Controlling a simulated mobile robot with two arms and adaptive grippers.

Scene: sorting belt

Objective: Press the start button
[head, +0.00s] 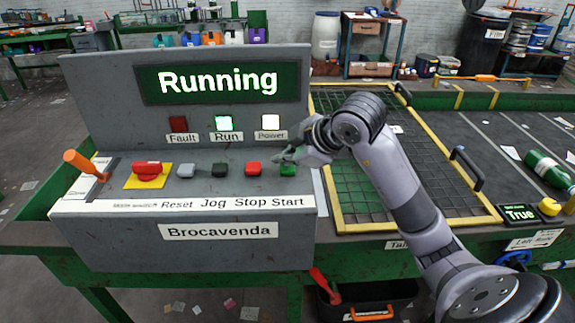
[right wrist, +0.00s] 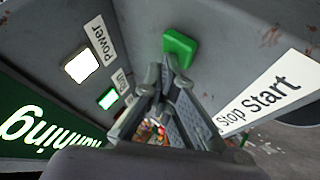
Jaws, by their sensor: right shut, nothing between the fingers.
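The green start button (head: 288,170) is at the right end of a row of buttons on a grey console (head: 75,240), above the word Start. It also shows in the right wrist view (right wrist: 181,46). My right gripper (head: 278,158) is shut and empty, with its fingertips right at the green button. In the right wrist view the fingertips (right wrist: 170,66) meet the lower edge of the button in the picture; I cannot tell whether they touch it. The display (head: 218,81) reads Running. The Run lamp (head: 223,124) glows green and the Power lamp (head: 271,122) white.
The red stop button (head: 253,169), a black jog button (head: 219,170) and a grey reset button (head: 186,170) sit close by. A red rotary switch (head: 147,170) and an orange lever (head: 86,164) are further left. A yellow-framed mesh guard (head: 338,200) lies to the right.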

